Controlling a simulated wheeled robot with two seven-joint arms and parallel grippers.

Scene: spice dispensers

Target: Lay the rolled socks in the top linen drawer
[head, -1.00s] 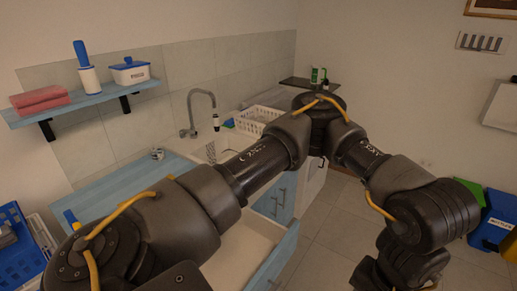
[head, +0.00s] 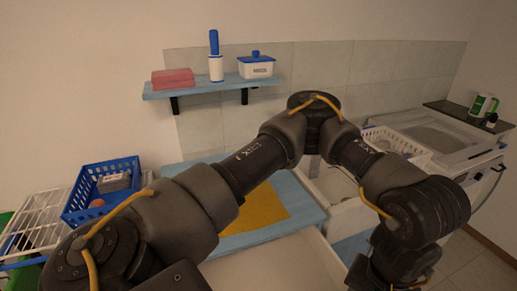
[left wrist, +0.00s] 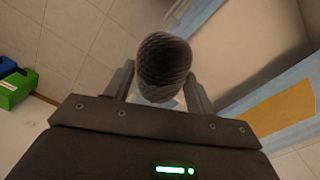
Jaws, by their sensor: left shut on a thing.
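The rolled socks (left wrist: 163,62) are a dark, ribbed bundle in the left wrist view. My left gripper (left wrist: 158,86) is shut on them, one finger on each side. An open drawer (head: 270,268) with a pale inside shows at the bottom of the head view, below the blue counter and partly behind my arm. A pale, box-like inside (left wrist: 240,35), apparently the drawer's, also shows in the left wrist view, to the right of the socks. In the head view my left arm crosses the middle, and its gripper and the socks are out of frame. My right gripper is not in view.
A yellow mat (head: 258,210) lies on the blue counter (head: 300,190). A blue basket (head: 100,188) stands at left on a white rack (head: 45,205). A wall shelf (head: 205,88) holds red cloths, a lint roller and a white box. A white basket (head: 395,145) sits at right.

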